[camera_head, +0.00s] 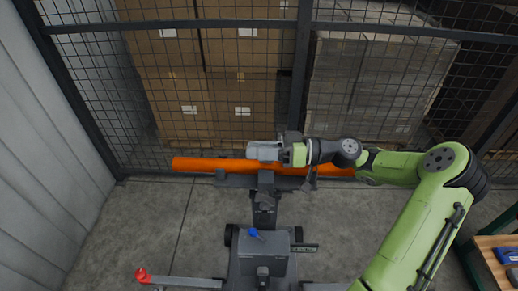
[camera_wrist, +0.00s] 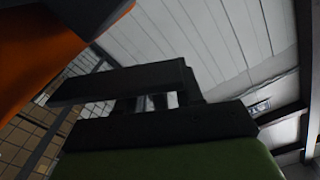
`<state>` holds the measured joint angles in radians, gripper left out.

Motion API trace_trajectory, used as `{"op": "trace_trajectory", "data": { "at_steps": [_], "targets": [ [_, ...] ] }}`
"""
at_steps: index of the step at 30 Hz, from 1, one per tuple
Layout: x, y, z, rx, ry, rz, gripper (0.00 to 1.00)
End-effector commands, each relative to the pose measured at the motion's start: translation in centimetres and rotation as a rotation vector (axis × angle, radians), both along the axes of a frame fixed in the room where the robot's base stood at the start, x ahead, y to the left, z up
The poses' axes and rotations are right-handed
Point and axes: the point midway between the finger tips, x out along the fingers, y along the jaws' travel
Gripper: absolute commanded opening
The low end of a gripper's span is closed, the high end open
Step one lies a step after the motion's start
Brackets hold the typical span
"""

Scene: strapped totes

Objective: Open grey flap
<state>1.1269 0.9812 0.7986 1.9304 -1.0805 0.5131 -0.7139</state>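My gripper (camera_head: 262,152) is above the middle of a long orange tube-like object (camera_head: 205,164) in the head view, with its grey end pointing left. The orange object lies level across the top of a grey stand (camera_head: 265,205). In the wrist view, an orange surface (camera_wrist: 45,50) fills the upper left, close to dark gripper parts (camera_wrist: 125,85). I cannot tell whether my gripper touches the orange object or holds anything. No grey flap can be clearly made out; it may be behind my gripper or blend with the grey stand.
A dark wire-mesh fence (camera_head: 303,75) stands behind, with stacked cartons (camera_head: 205,80) beyond it. A corrugated wall (camera_head: 45,130) is on the left. The stand's grey base carries a blue knob (camera_head: 256,234) and a red-ended bar (camera_head: 143,275). A wooden-topped bench (camera_head: 497,262) is at lower right.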

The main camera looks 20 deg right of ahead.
Motion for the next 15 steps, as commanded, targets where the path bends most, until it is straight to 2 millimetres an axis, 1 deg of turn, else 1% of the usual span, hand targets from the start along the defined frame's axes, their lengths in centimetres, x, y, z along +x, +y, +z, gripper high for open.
{"op": "trace_trajectory", "data": {
  "at_steps": [5, 8, 12, 15],
  "targets": [
    [0.01, 0.01, 0.01, 0.000, 0.000, 0.000, 0.36],
    [0.00, 0.00, 0.01, 0.000, 0.000, 0.000, 0.22],
    [0.00, -0.02, 0.01, 0.000, 0.000, 0.000, 0.01],
    [0.01, -0.02, 0.00, 0.000, 0.000, 0.000, 0.00]
  ]
}}
